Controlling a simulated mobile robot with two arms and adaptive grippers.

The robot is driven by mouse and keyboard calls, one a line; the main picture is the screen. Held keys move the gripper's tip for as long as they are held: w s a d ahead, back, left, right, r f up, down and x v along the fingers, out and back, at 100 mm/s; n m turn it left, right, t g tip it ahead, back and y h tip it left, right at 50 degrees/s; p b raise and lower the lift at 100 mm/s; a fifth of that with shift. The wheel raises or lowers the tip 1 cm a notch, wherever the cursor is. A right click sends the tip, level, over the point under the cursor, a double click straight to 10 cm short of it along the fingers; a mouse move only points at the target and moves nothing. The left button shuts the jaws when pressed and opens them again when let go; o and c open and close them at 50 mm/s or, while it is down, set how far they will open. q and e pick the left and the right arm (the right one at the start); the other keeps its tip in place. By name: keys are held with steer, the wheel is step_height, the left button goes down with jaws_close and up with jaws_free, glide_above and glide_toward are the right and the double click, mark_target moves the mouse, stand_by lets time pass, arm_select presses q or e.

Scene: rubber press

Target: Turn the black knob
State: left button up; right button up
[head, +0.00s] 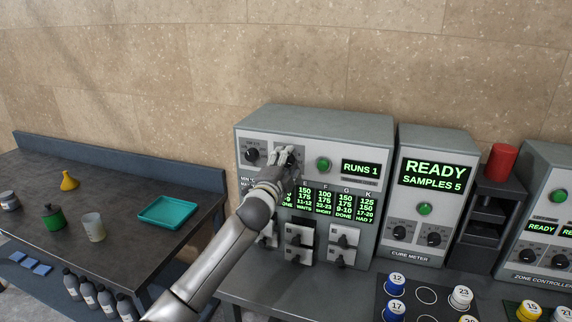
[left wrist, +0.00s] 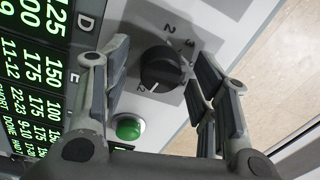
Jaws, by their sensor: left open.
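The black knob (left wrist: 161,67) sits on a grey dial plate with printed numbers in the left wrist view. A white mark shows on its lower-left edge. My left gripper (left wrist: 157,55) is open, with one finger to each side of the knob; I cannot tell whether either touches it. In the head view my left gripper (head: 281,156) is at the upper front of the large grey cabinet (head: 315,120) and mostly hides this knob. My right gripper is not in view.
A second black knob (head: 252,155) is just left of the gripper. A green button (head: 323,164) and a RUNS 1 display (head: 361,169) are to the right. Switches (head: 299,236) sit below. The cure meter (head: 425,170) stands alongside. A teal tray (head: 168,212) lies on the left bench.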

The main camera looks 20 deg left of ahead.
arm_select(q)
steer(key=shift+s, duration=0.15)
steer(key=s, duration=1.1)
steer(key=shift+s+a+f, duration=0.15)
steer(key=shift+s+f, duration=0.15)
steer(key=shift+s, duration=0.1)
